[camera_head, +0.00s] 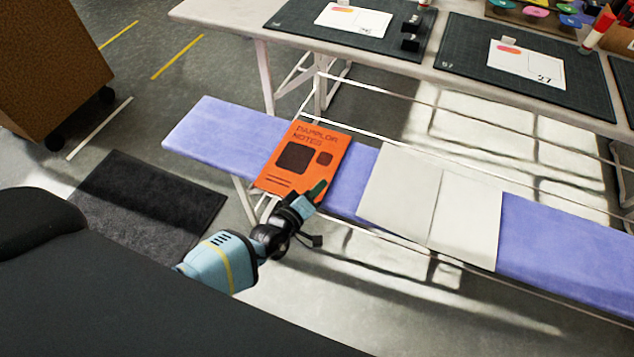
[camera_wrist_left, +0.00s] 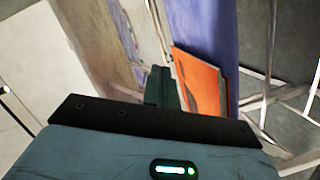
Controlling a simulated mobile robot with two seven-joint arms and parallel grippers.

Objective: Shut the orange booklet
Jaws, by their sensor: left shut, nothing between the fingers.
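The orange booklet (camera_head: 304,160) lies on the blue bench, its printed front cover facing up in the head view. In the left wrist view the orange cover (camera_wrist_left: 198,82) shows at a steep angle, with a thin paler edge along its right side. I cannot tell whether the cover lies fully flat. My left gripper (camera_head: 319,190) is shut and empty at the booklet's near right corner. Its dark green fingers (camera_wrist_left: 164,86) are beside the cover in the wrist view; contact is unclear. My right gripper is not in view.
A pale grey two-panel folder (camera_head: 398,191) lies open on the blue bench (camera_head: 565,245), right of the booklet. Behind it stands a white table (camera_head: 222,14) with dark cutting mats (camera_head: 455,45), cards and markers. The bench's left end is clear.

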